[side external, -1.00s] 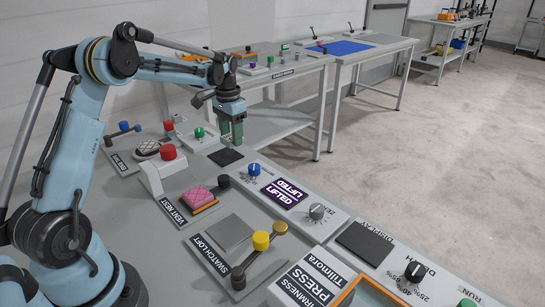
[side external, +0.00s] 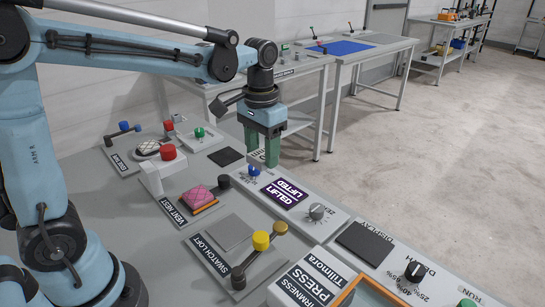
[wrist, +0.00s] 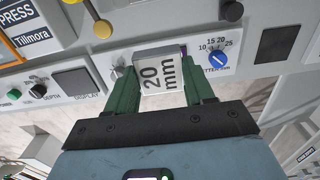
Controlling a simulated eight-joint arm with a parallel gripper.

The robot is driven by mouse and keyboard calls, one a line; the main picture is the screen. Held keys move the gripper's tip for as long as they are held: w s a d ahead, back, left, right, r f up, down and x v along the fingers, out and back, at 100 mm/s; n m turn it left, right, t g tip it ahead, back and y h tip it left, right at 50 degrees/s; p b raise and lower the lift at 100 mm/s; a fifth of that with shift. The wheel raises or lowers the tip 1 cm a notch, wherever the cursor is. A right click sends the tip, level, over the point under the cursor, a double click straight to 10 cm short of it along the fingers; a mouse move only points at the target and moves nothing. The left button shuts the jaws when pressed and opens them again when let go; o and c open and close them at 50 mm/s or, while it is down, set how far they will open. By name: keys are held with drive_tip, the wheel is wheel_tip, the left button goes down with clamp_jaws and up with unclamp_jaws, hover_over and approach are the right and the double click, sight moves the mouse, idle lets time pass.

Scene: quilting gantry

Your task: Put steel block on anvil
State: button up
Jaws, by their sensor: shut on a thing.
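My gripper (side external: 265,150) hangs over the panel near the blue dial, its green fingers pointing down. In the wrist view my gripper (wrist: 160,82) is shut on a grey steel block (wrist: 159,71) marked "20 mm". The block lies between both fingertips. In the side view the block cannot be made out; the fingers hide it. No part is labelled as an anvil, and I cannot tell which one it is.
A dark pad (side external: 226,156) and the blue dial (side external: 254,170) are close to my gripper. The purple display (side external: 285,193) reads "LIFTED". The vent nest holds a pink cushion (side external: 197,196). The swatch loft has a grey plate (side external: 232,232) and a yellow knob (side external: 261,240).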

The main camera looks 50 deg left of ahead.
drive_tip(key=s+d+f, duration=0.1)
drive_tip(key=s+d, duration=0.4)
drive_tip(key=s, duration=0.3)
drive_tip(key=s+d+f, duration=0.1)
drive_tip(key=s+d, duration=0.4)
drive_tip(key=s, duration=0.3)
hover_over(230, 230)
wheel_tip(230, 230, down, 7)
drive_tip(key=shift+d, duration=0.1)
drive_tip(key=shift+f, duration=2.05)
drive_tip(key=shift+f, duration=0.1)
drive_tip(key=o, duration=1.3)
drive_tip(key=shift+o, duration=0.2)
